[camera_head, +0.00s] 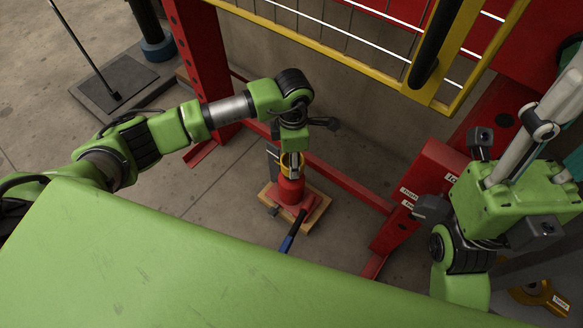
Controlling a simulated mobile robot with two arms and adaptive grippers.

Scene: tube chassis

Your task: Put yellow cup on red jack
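The red jack (290,190) stands upright on a board on the floor, below the middle of the view. The yellow cup (285,167) is directly over the jack's top, upright as far as I can see. Whether it rests on the jack or hangs just above it, I cannot tell. My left gripper (284,160) reaches down from above at the cup, with one grey finger at its left side and another across its front. Whether the fingers press on the cup is too small to tell. My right wrist shows at the right; its fingers cannot be made out.
A wooden board (319,211) lies under the jack, and a blue-and-black handle (288,241) sticks out towards me. A red frame (205,60) stands behind to the left, with a yellow mesh guard (350,50) above. A green surface (190,265) fills the foreground.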

